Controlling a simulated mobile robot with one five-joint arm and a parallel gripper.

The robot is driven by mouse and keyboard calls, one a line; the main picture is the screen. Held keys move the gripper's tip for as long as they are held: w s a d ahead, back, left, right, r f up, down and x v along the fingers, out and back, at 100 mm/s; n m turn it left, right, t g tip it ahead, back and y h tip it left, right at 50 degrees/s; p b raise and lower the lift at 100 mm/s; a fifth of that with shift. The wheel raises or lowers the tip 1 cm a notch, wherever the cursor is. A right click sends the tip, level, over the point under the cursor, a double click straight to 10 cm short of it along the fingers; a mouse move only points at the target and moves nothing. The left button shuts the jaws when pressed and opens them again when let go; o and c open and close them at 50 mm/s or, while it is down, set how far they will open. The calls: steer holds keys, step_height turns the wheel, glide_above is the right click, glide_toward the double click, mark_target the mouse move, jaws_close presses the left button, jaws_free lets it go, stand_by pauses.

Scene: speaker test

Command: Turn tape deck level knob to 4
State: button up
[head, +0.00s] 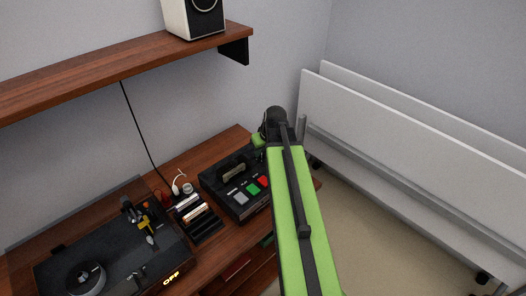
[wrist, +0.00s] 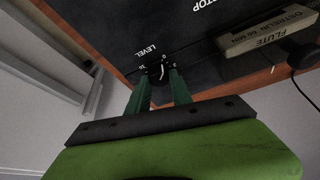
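The tape deck (head: 232,182) is a black box on the wooden desk, with grey, green and red buttons, partly hidden by my arm in the head view. In the wrist view its dark top (wrist: 215,75) carries the small black level knob (wrist: 156,71), under the word LEVEL. A white mark shows on the knob, with 10 at its left and 0 at its right; the exact reading is unclear. My gripper (wrist: 160,82) has its two green fingers on either side of the knob. I cannot tell whether they press on it. In the head view my arm hides the knob.
A shelf (head: 130,62) with a speaker (head: 195,18) hangs above. White panels (head: 400,130) stand at the right.

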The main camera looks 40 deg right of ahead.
jaws_close()
steer(key=shift+m, duration=0.3)
steer(key=m+h, duration=0.1)
steer(key=m, duration=0.3)
steer(key=shift+a+g+h, duration=0.15)
steer(key=shift+g+h, duration=0.25)
steer(key=m+g+h, duration=0.1)
steer(key=m, duration=0.5)
steer(key=shift+w, duration=0.1)
steer(key=m+g+h, duration=0.1)
steer(key=m+g, duration=0.1)
steer(key=m, duration=0.3)
steer(key=shift+w, duration=0.1)
steer(key=m+g, duration=0.2)
steer(key=m, duration=0.3)
steer(key=shift+m, duration=0.3)
steer(key=o, duration=0.7)
jaws_free()
steer(key=shift+c, duration=0.2)
